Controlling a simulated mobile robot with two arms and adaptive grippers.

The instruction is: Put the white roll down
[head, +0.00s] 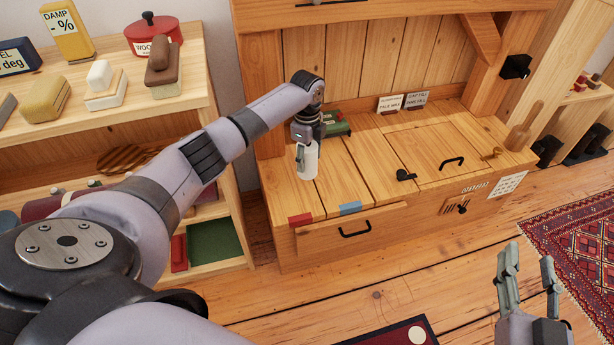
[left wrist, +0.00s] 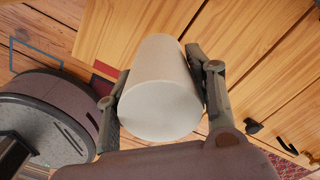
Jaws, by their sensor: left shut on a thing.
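The white roll (head: 308,162) is a plain white cylinder over the left part of the wooden bench top (head: 375,165). My left gripper (head: 304,150) is shut on its upper part. In the left wrist view the roll (left wrist: 160,92) sits between both fingers of the left gripper (left wrist: 162,95), with its round end facing the camera. In the head view the roll stands about upright; I cannot tell whether its lower end touches the wood. My right gripper (head: 529,285) is open and empty over the floor at the lower right.
A green box (head: 335,124) stands behind the roll. Red (head: 300,220) and blue (head: 350,208) strips lie along the bench's front edge. A black latch (head: 405,175) and handle (head: 452,162) are on the top to the right. Bare wood lies between.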

